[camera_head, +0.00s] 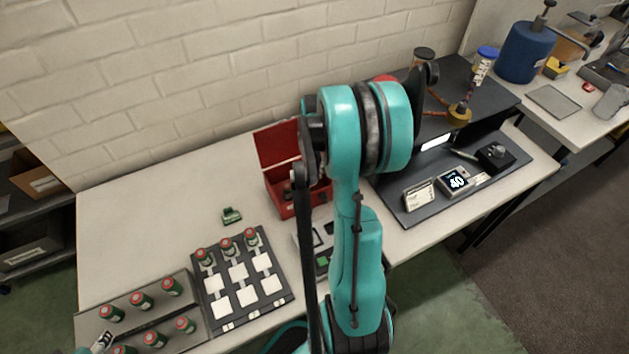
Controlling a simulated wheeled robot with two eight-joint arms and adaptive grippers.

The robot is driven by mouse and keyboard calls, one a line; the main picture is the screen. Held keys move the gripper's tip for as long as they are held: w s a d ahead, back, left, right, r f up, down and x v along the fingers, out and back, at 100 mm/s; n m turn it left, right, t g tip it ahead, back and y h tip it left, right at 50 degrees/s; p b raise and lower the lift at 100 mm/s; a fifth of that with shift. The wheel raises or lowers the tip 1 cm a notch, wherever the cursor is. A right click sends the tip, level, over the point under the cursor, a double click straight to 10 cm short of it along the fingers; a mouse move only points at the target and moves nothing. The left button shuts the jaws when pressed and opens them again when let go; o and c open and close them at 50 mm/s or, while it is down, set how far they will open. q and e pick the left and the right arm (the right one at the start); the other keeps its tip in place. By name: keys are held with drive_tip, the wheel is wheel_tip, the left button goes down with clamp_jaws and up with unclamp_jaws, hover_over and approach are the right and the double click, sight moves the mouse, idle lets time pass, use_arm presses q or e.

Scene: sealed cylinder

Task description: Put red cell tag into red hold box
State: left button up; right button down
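The red hold box (286,203) stands open on the table at centre, its lid (277,146) raised at the back. My teal arm rises in front of its right side and hides part of it. The dark end of that arm, my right gripper, hangs down at the box opening and is mostly hidden; its fingers and anything between them cannot be made out. I cannot pick out a red cell tag.
A dark rack (281,290) holds several red-topped green cells and white squares. A grey tray (133,297) with more cells lies left of it. A small green object (231,215) lies behind the rack. A dark bench unit (410,208) with a display is at right. The table's back left is clear.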

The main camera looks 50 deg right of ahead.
wheel_tip(320, 180, down, 3)
drive_tip(key=shift+f+b, duration=0.1)
drive_tip(key=shift+b, duration=0.4)
drive_tip(key=c, duration=2)
unclamp_jaws()
drive_tip(key=shift+c, duration=0.2)
drive_tip(key=shift+o, duration=0.5)
